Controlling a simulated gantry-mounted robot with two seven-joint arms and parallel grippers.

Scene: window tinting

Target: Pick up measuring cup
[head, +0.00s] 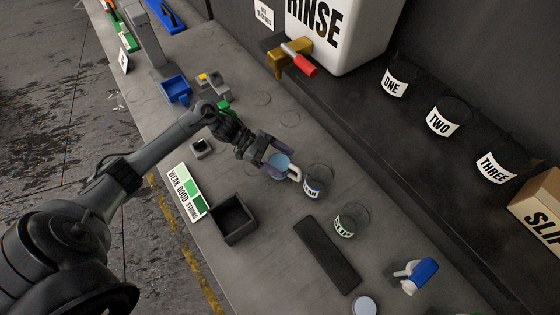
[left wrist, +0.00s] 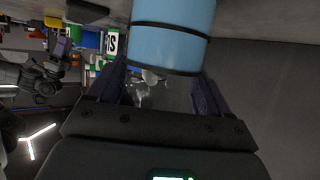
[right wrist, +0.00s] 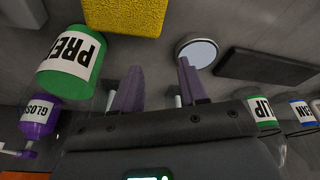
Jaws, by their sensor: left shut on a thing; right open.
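The light blue measuring cup (head: 281,161) is between the fingers of my left gripper (head: 274,157), over the grey counter, with a pale handle on its right side. In the left wrist view, the cup (left wrist: 172,38) shows as a blue cylinder with dark bands, and the left gripper's fingers (left wrist: 160,78) are shut on it from both sides. Whether its base touches the counter is unclear. My right gripper (right wrist: 158,82) is open and empty in the right wrist view; it is outside the head view.
Clear cups labelled CLEAN (head: 313,187) and SLIP (head: 345,228) stand close to the held cup. A dark open box (head: 233,220) and a dark mat (head: 327,254) lie nearby. A rinse tank (head: 340,35) stands behind. The right wrist view shows a green PREP bottle (right wrist: 72,62) and yellow sponge (right wrist: 125,14).

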